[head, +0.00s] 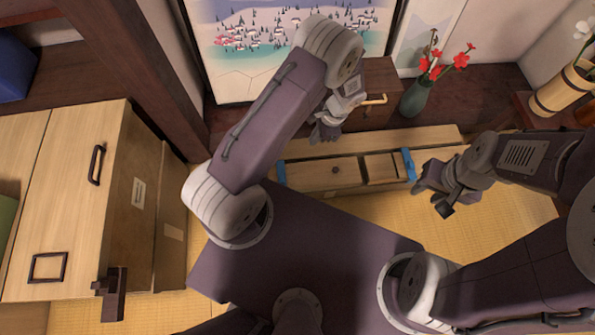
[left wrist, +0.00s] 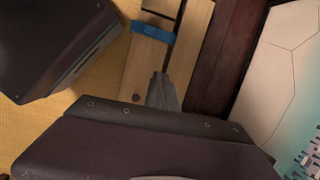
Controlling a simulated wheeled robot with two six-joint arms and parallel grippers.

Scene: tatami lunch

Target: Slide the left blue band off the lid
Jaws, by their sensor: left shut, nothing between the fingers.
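A low wooden box with a lid (head: 318,172) stands on the tatami, a dark knob (head: 335,170) near its middle. The left blue band (head: 281,173) wraps the box's left end, and the right blue band (head: 408,165) its right end. A blue band, apparently the left one, shows in the left wrist view (left wrist: 152,31), with the knob below it (left wrist: 136,97). My left gripper (head: 318,137) is shut and empty, above the back of the box between the bands and apart from both. My right gripper (head: 422,187) is just right of the right band; its opening is unclear.
A wooden ledge (head: 430,135) runs behind the box. A small drawer cabinet (head: 377,75) and a vase with red flowers (head: 414,98) stand further back. A large wooden cabinet (head: 60,200) fills the left. Bare tatami (head: 495,222) lies to the right.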

